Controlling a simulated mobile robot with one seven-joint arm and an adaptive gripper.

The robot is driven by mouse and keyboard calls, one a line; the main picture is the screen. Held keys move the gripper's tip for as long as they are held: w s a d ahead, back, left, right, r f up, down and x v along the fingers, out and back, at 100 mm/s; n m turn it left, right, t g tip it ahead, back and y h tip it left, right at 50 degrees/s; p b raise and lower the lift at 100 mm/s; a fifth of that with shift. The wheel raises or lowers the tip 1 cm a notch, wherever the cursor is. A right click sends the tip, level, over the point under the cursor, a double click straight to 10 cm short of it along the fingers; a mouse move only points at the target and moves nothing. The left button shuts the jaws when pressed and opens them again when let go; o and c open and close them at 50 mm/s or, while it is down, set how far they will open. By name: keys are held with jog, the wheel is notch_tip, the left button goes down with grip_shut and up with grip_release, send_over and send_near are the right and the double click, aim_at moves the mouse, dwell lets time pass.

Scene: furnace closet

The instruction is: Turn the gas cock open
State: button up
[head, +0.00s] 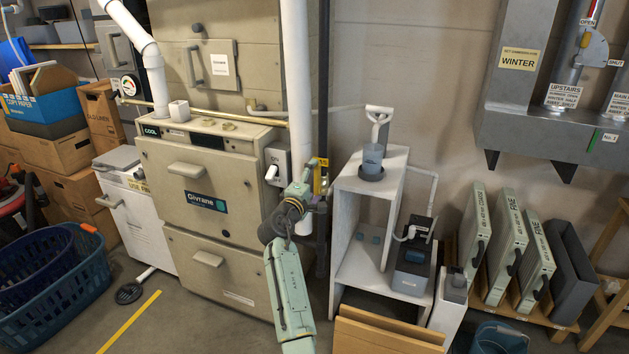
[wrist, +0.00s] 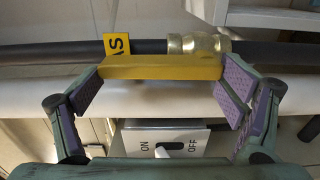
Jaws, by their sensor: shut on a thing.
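The gas cock's yellow lever handle (wrist: 160,67) lies across the middle of the wrist view, nearly in line with the dark pipe (wrist: 275,48) behind it. A brass fitting (wrist: 200,43) shows behind its right end. My gripper (wrist: 160,84) has one purple pad at each end of the handle and is shut on it. In the head view, my gripper (head: 312,184) is at the dark vertical pipe right of the furnace, beside a yellow label. My arm and gripper hide most of the cock there.
A white pipe (head: 296,100) runs close beside the dark pipe. A switch box (head: 277,168) on the furnace's side is near my gripper; its ON/OFF plate (wrist: 185,137) shows below the handle. A white stand (head: 347,187) is to the right. Some floor is clear at front left.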

dwell(0.5)
jog(key=o, duration=1.5)
jog(key=shift+c, duration=0.2)
jog(key=shift+a, duration=0.1)
jog(key=v, duration=1.2)
